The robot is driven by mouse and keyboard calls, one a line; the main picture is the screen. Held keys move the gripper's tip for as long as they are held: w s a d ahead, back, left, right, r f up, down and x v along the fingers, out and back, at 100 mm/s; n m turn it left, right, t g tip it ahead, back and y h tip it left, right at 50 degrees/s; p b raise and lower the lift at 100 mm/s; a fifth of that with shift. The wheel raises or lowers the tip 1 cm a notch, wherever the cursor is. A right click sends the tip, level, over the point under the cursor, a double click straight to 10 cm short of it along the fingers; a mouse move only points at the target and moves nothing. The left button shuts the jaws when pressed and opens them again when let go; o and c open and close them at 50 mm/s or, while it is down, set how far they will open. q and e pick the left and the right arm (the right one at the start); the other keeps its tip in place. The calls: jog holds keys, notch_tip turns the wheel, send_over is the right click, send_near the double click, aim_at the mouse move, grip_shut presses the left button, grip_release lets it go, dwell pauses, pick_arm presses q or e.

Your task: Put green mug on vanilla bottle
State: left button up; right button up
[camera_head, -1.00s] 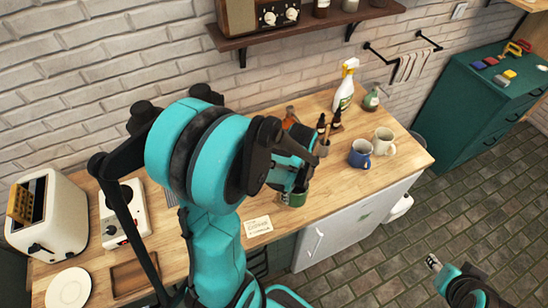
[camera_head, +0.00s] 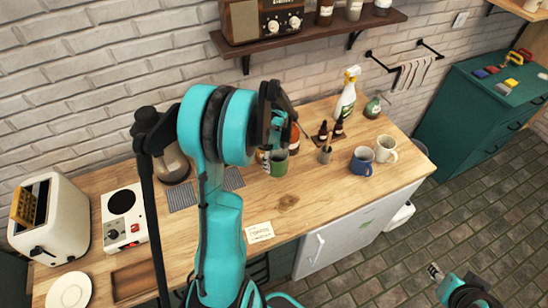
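The green mug (camera_head: 279,164) is in the middle of the counter area, partly hidden by my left arm. My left gripper (camera_head: 267,152) is at the mug's left rim and seems shut on it. The fingertips are mostly hidden, and I cannot tell how high the mug is above the counter. Two small dark bottles (camera_head: 338,127) stand to the right of the mug on a dark base. Their labels are too small to read, so I cannot tell which is vanilla. My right gripper (camera_head: 435,271) is low at the right, over the floor, away from the counter.
A blue mug (camera_head: 361,161) and a cream mug (camera_head: 385,149) stand at the counter's right end. A brush holder (camera_head: 325,154) is near the bottles, with a spray bottle (camera_head: 346,96) behind. An orange-brown jar (camera_head: 294,139) is close behind the green mug. The front counter around the card (camera_head: 259,232) is clear.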

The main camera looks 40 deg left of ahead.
aim_at(275, 158)
pick_arm(q)
jog(key=shift+w+a+f, duration=0.1)
jog(key=shift+w+a, duration=0.35)
jog(key=shift+a, duration=0.4)
jog(key=shift+d+f, duration=0.15)
jog(key=shift+f, duration=0.05)
jog(key=shift+f+b, duration=0.65)
jog(key=shift+b, duration=0.05)
jog(key=o, duration=1.5)
jog(key=shift+s, duration=0.1)
jog(key=shift+r, duration=0.1)
